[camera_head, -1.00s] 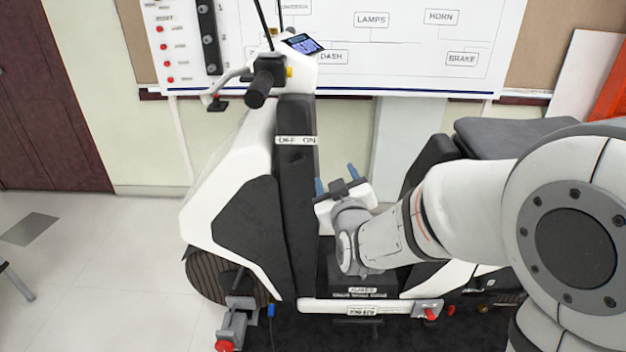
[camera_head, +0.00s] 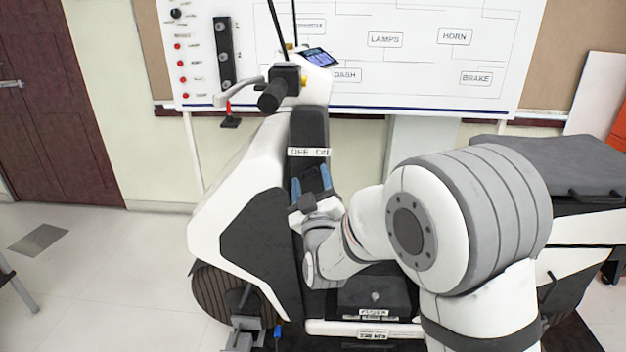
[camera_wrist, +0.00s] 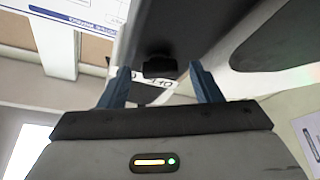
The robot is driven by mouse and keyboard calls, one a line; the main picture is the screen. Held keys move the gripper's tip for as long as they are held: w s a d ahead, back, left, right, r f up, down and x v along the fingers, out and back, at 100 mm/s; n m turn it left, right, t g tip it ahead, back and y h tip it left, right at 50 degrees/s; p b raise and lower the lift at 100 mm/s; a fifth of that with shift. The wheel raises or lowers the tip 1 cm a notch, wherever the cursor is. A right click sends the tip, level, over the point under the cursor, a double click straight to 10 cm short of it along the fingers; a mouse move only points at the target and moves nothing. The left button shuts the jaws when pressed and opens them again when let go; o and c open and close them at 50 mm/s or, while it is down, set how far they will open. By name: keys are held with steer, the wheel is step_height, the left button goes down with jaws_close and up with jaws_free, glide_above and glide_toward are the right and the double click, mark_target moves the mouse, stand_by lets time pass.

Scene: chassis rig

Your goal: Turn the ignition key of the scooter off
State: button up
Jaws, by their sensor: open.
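The white and black scooter (camera_head: 222,185) stands in the middle of the head view. An OFF/ON label (camera_head: 309,152) is on its dark front column; part of the label (camera_wrist: 162,84) also shows in the wrist view. A small dark block (camera_wrist: 160,66), which looks like the ignition key, sticks out beside the label. My gripper (camera_head: 311,181) is open just below the label, its blue fingers pointing up at the column. In the wrist view the block appears between the fingertips, with space on both sides. Its turn position is unclear, and I cannot make it out in the head view.
The handlebar grip (camera_head: 271,96) and a lit dash screen (camera_head: 318,57) are above the column. The seat (camera_head: 545,160) is to the right, behind my arm. A wall board (camera_head: 400,60) stands behind. The floor on the left is mostly free.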

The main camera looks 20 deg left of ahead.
steer(key=shift+w+a, duration=0.1)
steer(key=shift+w, duration=0.1)
steer(key=c, duration=0.9)
steer(key=shift+c, duration=0.5)
